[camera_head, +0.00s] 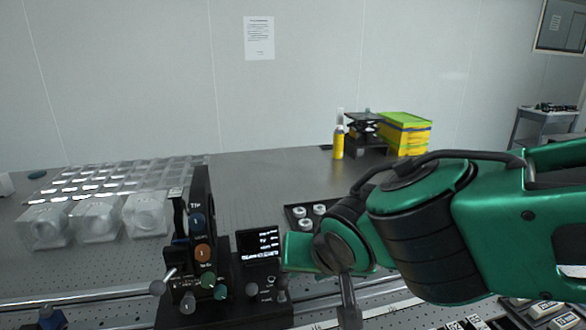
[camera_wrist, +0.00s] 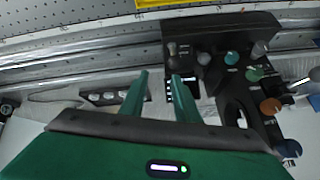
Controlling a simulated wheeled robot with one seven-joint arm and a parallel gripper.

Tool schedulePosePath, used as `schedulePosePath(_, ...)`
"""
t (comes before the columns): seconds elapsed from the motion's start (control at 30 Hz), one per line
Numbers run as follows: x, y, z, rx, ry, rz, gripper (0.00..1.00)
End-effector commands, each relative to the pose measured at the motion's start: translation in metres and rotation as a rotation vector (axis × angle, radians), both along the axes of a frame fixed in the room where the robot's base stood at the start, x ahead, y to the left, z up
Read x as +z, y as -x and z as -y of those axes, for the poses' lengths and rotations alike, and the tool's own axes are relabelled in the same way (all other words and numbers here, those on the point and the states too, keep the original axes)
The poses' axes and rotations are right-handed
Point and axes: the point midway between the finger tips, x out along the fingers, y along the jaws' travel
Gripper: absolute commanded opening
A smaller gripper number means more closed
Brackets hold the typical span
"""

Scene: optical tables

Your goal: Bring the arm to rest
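My arm is green with black joints and reaches in from the right in the head view, bent over the front part of the optical table (camera_head: 290,168). In the wrist view my gripper (camera_wrist: 160,76) shows two green fingers set apart with nothing between them. They point toward a black instrument (camera_wrist: 217,35) with several coloured knobs, which lies beyond and to the right of the fingertips. The same instrument (camera_head: 200,262) stands left of my arm in the head view, with a small lit screen (camera_head: 259,244). The fingertips cannot be made out in the head view.
Clear boxes (camera_head: 97,220) and a clear tray (camera_head: 120,178) sit at the left. A dark tray (camera_head: 294,217) with white round pieces lies behind my arm. A yellow bottle (camera_head: 338,141) and yellow-green boxes (camera_head: 404,134) stand at the back. The table's middle is clear.

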Motion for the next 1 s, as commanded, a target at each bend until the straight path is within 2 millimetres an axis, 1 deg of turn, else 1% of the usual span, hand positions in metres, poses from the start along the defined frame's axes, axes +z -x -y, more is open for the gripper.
schedulePosePath(0.03,-0.002,-0.01,0.028,-0.047,0.025,-0.016,0.29)
schedulePosePath(0.13,-0.007,-0.02,0.079,-0.117,0.075,-0.06,0.29)
schedulePosePath(0.17,-0.009,-0.022,0.094,-0.136,0.089,-0.074,0.29)
schedulePosePath(0.2,-0.01,-0.023,0.114,-0.164,0.105,-0.094,0.29)
schedulePosePath(0.27,-0.014,-0.022,0.146,-0.207,0.128,-0.13,0.29)
schedulePosePath(0.3,-0.016,-0.02,0.167,-0.235,0.142,-0.156,0.29)
schedulePosePath(0.37,-0.019,-0.015,0.197,-0.275,0.157,-0.197,0.29)
schedulePosePath(0.4,-0.021,-0.01,0.217,-0.301,0.164,-0.226,0.29)
schedulePosePath(0.47,-0.024,0.001,0.246,-0.341,0.172,-0.274,0.29)
schedulePosePath(0.5,-0.027,0.01,0.265,-0.366,0.174,-0.307,0.29)
schedulePosePath(0.57,-0.03,0.026,0.292,-0.402,0.171,-0.358,0.29)
schedulePosePath(0.6,-0.032,0.038,0.308,-0.427,0.164,-0.394,0.29)
schedulePosePath(0.67,-0.036,0.058,0.331,-0.459,0.148,-0.449,0.29)
schedulePosePath(0.7,-0.038,0.072,0.343,-0.478,0.134,-0.483,0.29)
schedulePosePath(0.8,-0.042,0.104,0.365,-0.511,0.093,-0.557,0.29)
schedulePosePath(0.9,-0.045,0.129,0.377,-0.53,0.052,-0.609,0.29)
schedulePosePath(1.0,-0.047,0.145,0.383,-0.538,0.023,-0.641,0.29)
